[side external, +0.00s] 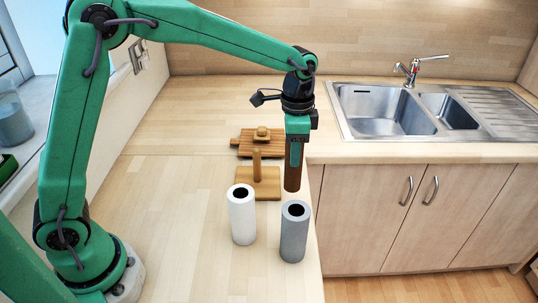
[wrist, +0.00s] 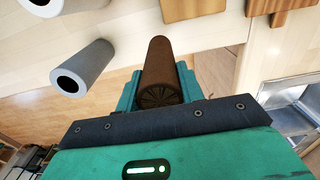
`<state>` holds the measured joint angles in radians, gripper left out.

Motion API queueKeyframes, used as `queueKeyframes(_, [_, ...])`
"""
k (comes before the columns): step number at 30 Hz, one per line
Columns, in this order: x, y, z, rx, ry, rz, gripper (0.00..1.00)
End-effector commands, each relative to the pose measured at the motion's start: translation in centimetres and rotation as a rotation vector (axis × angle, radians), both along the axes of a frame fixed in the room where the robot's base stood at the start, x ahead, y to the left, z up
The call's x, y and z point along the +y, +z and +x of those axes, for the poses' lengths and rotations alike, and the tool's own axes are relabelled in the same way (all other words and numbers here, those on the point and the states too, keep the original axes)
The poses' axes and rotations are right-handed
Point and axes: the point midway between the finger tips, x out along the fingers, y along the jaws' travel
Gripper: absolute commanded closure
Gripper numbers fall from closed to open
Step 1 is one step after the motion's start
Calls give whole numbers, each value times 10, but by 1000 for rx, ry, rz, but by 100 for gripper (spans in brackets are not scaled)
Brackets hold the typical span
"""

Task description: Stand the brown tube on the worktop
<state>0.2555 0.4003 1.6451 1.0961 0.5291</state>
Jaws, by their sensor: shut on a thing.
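The brown tube (side external: 292,180) hangs nearly upright below my gripper (side external: 297,150), close to the worktop's front edge. My gripper is shut on its upper part. In the wrist view the brown tube (wrist: 163,65) sits between the two green fingers (wrist: 160,88), with its dark end facing the camera. I cannot tell whether its lower end touches the worktop (side external: 165,200) or hangs just above it.
A grey tube (side external: 294,238) and a white tube (side external: 242,222) stand nearer the camera. A wooden base with a post (side external: 257,187) and a wooden board (side external: 245,147) lie left of my gripper. The sink (side external: 385,112) is at the right. The worktop's left part is clear.

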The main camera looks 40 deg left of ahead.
Motion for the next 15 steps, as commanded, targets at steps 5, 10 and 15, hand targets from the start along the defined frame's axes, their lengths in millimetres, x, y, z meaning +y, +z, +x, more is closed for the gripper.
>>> queueKeyframes(5, [0,-14,0,0,0,0,83])
queueKeyframes(10, [0,-16,0,0,0,0,83])
queueKeyframes(15, [0,-27,0,2,0,1,83])
